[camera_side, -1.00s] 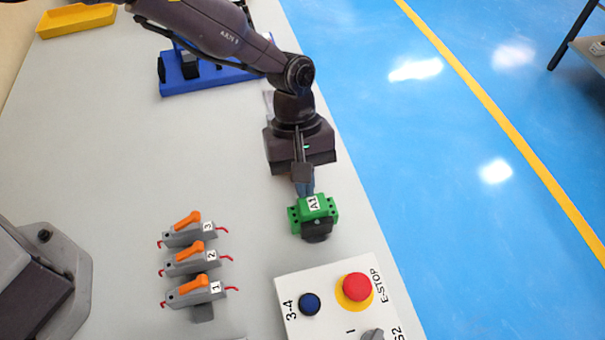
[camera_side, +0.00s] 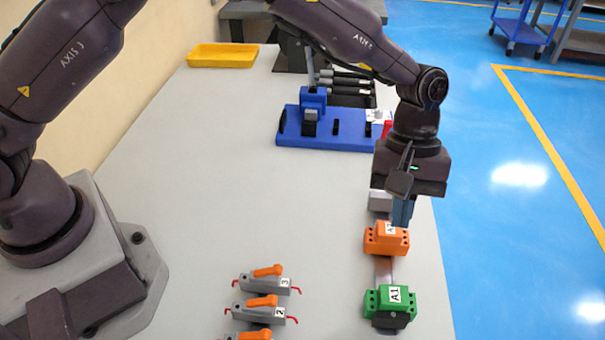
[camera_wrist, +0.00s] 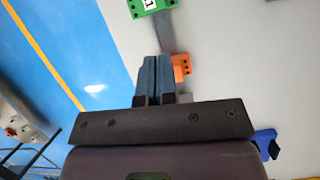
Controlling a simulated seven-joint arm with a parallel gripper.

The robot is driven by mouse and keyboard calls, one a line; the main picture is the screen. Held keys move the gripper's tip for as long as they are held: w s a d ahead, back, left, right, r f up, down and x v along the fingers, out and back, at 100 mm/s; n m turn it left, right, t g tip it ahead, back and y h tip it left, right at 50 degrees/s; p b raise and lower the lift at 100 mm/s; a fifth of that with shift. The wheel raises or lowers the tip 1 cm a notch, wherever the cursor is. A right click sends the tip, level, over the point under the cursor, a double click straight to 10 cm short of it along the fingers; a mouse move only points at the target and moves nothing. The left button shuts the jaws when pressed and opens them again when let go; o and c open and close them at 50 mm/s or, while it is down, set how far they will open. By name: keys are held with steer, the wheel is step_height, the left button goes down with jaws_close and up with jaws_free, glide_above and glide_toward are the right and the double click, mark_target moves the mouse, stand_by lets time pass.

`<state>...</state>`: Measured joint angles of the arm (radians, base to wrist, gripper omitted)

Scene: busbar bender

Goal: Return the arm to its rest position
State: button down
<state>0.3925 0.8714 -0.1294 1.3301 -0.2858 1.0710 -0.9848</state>
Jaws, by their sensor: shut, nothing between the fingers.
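My gripper (camera_side: 401,218) hangs fingers-down at the right side of the bench, at the end of my arm. Its blue fingers are shut together and empty; they also show in the wrist view (camera_wrist: 155,62). In the side view the fingertips overlap the back of an orange block (camera_side: 385,241). In the wrist view the orange block (camera_wrist: 182,66) is just right of the fingers. I cannot tell whether they touch it. A green block marked A1 (camera_side: 392,302) sits nearer the camera, with a flat grey bar (camera_side: 384,270) running between the two blocks.
Grey switches with orange levers (camera_side: 262,306) stand at the front middle. A blue fixture (camera_side: 330,130) and a yellow tray (camera_side: 222,55) are farther back. The grey bench (camera_side: 220,190) is clear in its middle. Beyond its right edge lies the blue floor (camera_side: 500,260).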

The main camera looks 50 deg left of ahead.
steer(key=s+a+r+m+t+y, duration=0.1)
steer(key=s+a+r+m+t, duration=0.2)
steer(key=s+a+r, duration=0.7)
steer(key=s+a+r+m+t+y, duration=0.2)
steer(key=s+a+r+m+t, duration=0.2)
steer(key=s+a+r, duration=0.6)
steer(key=s+a+t, duration=0.1)
steer(key=a, duration=0.6)
steer(key=shift+a+m+t, duration=0.2)
steer(key=shift+m+t, duration=0.1)
